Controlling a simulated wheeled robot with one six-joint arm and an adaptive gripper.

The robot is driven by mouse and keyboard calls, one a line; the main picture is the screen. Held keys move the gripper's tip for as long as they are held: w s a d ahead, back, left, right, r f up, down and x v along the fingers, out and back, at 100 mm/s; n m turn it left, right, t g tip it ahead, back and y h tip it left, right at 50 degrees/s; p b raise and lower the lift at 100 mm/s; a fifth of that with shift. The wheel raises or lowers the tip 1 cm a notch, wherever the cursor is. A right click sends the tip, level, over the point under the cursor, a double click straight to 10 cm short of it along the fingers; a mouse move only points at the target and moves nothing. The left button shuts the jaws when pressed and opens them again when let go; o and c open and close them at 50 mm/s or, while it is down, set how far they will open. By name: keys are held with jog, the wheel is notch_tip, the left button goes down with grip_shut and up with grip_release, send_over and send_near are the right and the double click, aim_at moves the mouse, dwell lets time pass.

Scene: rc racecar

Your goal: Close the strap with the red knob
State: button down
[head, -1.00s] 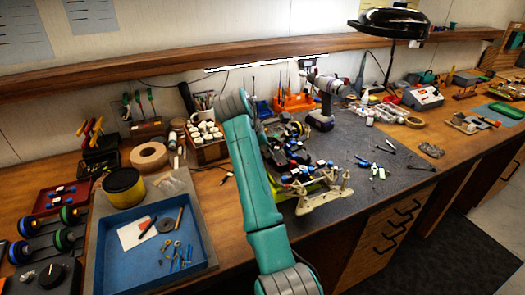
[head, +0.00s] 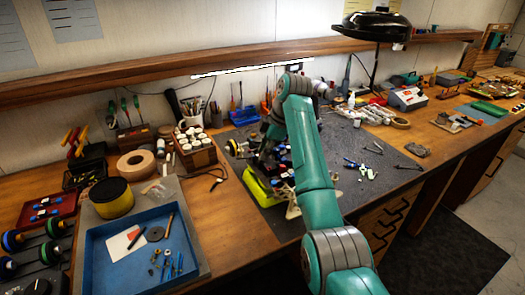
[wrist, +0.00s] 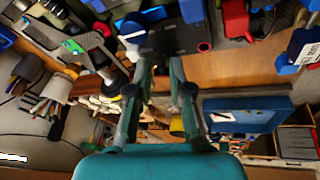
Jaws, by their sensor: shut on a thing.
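The RC car, with a yellow-green body edge (head: 262,188), sits on the dark mat behind my arm, which hides much of it. My gripper (wrist: 159,65) shows in the wrist view, reaching up to the car from below. Its two fingers stand a little apart and are closed on what looks like a dark strap (wrist: 172,40); the contact itself is hard to make out. A small red knob (wrist: 204,46) shows just right of the fingertips. A blue and white round part (wrist: 132,32) is left of them. In the head view my arm hides the gripper.
A blue tray (head: 92,248) with small tools and a yellow-black tin (head: 111,197) are at left. A box of white-capped bottles (head: 196,150) stands left of the mat. Loose tools (head: 362,168) lie on the mat's clear right side.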

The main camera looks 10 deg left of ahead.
jog(key=shift+d+f+y, duration=0.1)
jog(key=shift+f+y, duration=0.15)
jog(key=shift+y, duration=0.05)
jog(key=c, duration=1.1)
grip_release()
jog(key=shift+c, duration=0.2)
jog(key=shift+r, duration=0.1)
jog(key=v, duration=0.7)
jog(key=shift+r, duration=0.2)
jog(key=shift+w+d, duration=0.1)
jog(key=shift+w, duration=0.05)
